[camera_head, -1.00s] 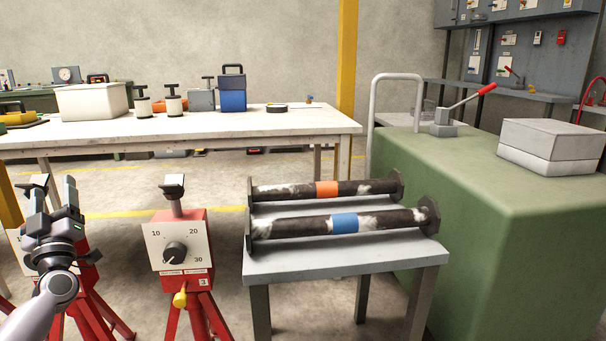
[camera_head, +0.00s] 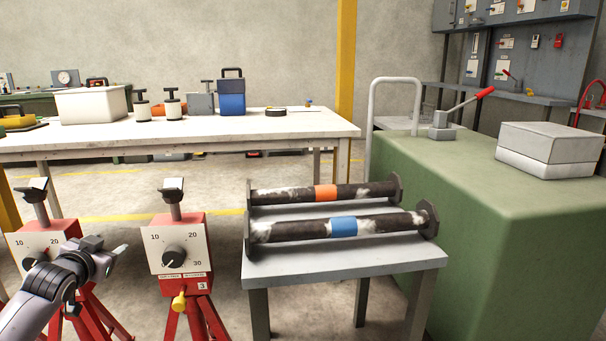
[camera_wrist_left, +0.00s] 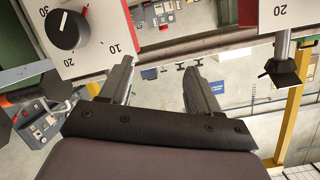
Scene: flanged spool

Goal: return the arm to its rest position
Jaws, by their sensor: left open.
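My left gripper (camera_head: 121,250) is at the lower left of the head view, in front of the red stands, pointing right and away. In the left wrist view its two fingers (camera_wrist_left: 158,85) are apart with nothing between them. Two dark flanged spools lie side by side on a small grey table (camera_head: 340,262). The rear spool (camera_head: 285,194) has an orange band and the front spool (camera_head: 295,230) a blue band. My left gripper is well to the left of both and apart from them. My right gripper is not in view.
A red stand with a dial (camera_head: 182,240) stands between my left gripper and the grey table. Another red stand (camera_head: 45,237) is behind my left arm. A green bench (camera_head: 470,215) is at the right. A white workbench (camera_head: 200,140) stands behind.

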